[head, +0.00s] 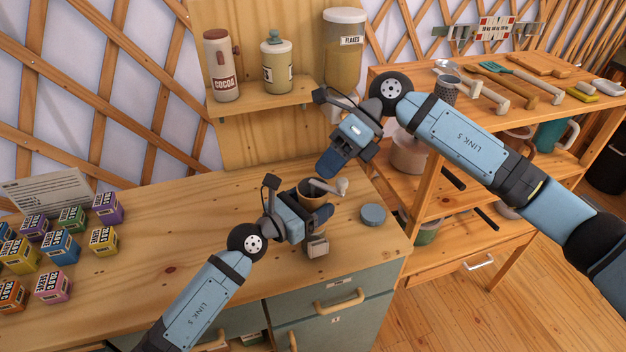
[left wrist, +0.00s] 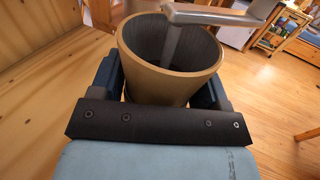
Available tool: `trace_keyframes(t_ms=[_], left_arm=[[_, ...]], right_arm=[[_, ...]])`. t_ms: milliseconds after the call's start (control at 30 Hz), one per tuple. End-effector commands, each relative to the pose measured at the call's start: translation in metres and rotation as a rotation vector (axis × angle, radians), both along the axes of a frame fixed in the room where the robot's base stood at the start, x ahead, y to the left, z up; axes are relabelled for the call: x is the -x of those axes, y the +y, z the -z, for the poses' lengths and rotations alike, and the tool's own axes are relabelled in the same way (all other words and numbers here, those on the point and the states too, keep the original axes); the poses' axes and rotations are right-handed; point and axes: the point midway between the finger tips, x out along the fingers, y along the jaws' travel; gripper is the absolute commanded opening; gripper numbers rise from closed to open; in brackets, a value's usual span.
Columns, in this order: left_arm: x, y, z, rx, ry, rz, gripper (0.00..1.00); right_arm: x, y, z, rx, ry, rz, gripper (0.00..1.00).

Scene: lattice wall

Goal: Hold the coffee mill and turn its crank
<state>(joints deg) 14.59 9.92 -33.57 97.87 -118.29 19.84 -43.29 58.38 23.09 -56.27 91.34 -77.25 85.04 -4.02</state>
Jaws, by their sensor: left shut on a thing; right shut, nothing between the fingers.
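The coffee mill (head: 309,200) stands upright near the front right of the wooden counter, a tan cylinder with a dark inside. In the left wrist view the mill (left wrist: 170,80) shows its open top, with the grey metal crank (left wrist: 215,17) reaching across it. My left gripper (head: 318,222) is shut around the mill's body. The crank (head: 328,187) points to the right in the head view, with a pale knob (head: 342,186) at its end. My right gripper (head: 326,172) is shut and empty, just above and behind the crank, apparently apart from it.
A round blue-grey lid (head: 373,214) lies on the counter (head: 190,225) right of the mill. Several coloured boxes (head: 60,245) stand at the left by a card (head: 48,188). A shelf (head: 262,98) holds canisters behind. A shelving unit (head: 430,190) stands at the right.

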Motion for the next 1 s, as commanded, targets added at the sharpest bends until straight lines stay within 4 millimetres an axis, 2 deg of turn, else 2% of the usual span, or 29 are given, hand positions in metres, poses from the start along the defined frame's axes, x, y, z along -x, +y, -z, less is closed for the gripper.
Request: trace_keyframes(t_ms=[200,400,600,1000], left_arm=[[0.000,0.000,0.000,0.000,0.000,0.000,0.47],[0.000,0.000,0.000,0.000,0.000,0.000,0.47],[0.000,0.000,0.000,0.000,0.000,0.000,0.47],[0.000,0.000,0.000,0.000,0.000,0.000,0.47]], right_arm=[[-0.008,-0.004,-0.002,0.451,0.018,0.281,0.00],[-0.021,-0.021,-0.004,0.736,-0.032,0.592,0.00],[-0.030,-0.032,-0.007,0.848,-0.076,0.776,0.00],[-0.031,-0.034,-0.008,0.862,-0.080,0.808,0.00]])
